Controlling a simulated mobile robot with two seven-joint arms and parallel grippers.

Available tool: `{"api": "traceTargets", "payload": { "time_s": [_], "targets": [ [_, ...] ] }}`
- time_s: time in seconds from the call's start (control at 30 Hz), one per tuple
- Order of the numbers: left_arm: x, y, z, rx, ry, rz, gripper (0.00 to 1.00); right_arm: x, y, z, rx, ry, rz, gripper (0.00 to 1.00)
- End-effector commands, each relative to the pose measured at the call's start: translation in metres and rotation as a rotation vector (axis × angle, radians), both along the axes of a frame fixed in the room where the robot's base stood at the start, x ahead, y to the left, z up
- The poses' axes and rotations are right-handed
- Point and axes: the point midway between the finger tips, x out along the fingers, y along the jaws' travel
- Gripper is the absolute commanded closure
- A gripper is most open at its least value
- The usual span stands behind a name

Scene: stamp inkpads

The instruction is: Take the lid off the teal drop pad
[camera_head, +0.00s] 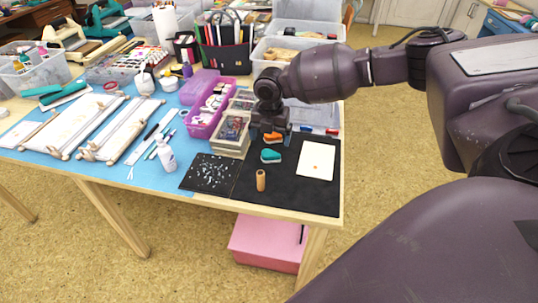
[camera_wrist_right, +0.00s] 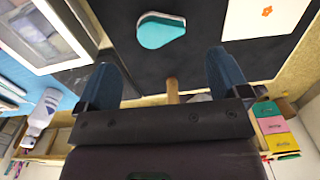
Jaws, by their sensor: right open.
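The teal drop pad (camera_head: 271,156) lies on the black mat (camera_head: 252,192). It also shows in the right wrist view (camera_wrist_right: 161,34), as a teardrop shape with a teal top and a pale rim along one side. I cannot clearly tell its lid from its base. My right gripper (camera_head: 272,131) hangs just behind the teal pad, above or close to an orange pad (camera_head: 273,138). In the right wrist view my right gripper (camera_wrist_right: 163,62) is open, its two dark fingers apart with nothing between the tips. My left gripper is out of view.
A wooden stamp (camera_head: 261,180) stands in front of the teal pad. A white card (camera_head: 316,162) with an orange mark lies to its right. A box with compartments (camera_head: 231,133) stands to the left. Bare mat surrounds the pad's front and right.

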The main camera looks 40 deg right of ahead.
Motion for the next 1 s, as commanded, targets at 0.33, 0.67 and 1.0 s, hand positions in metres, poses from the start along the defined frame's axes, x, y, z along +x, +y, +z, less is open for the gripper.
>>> {"api": "traceTargets", "payload": {
  "time_s": [0.33, 0.67, 1.0],
  "targets": [
    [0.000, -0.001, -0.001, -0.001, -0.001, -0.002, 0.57, -0.001, -0.001, -0.029, 0.001, 0.002, 0.000, 0.06],
    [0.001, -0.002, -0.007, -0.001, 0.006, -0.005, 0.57, 0.000, -0.002, -0.064, 0.001, 0.000, 0.000, 0.06],
    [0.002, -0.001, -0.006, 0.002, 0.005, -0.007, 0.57, 0.000, -0.002, -0.063, 0.001, -0.002, 0.000, 0.29]
  ]
}}
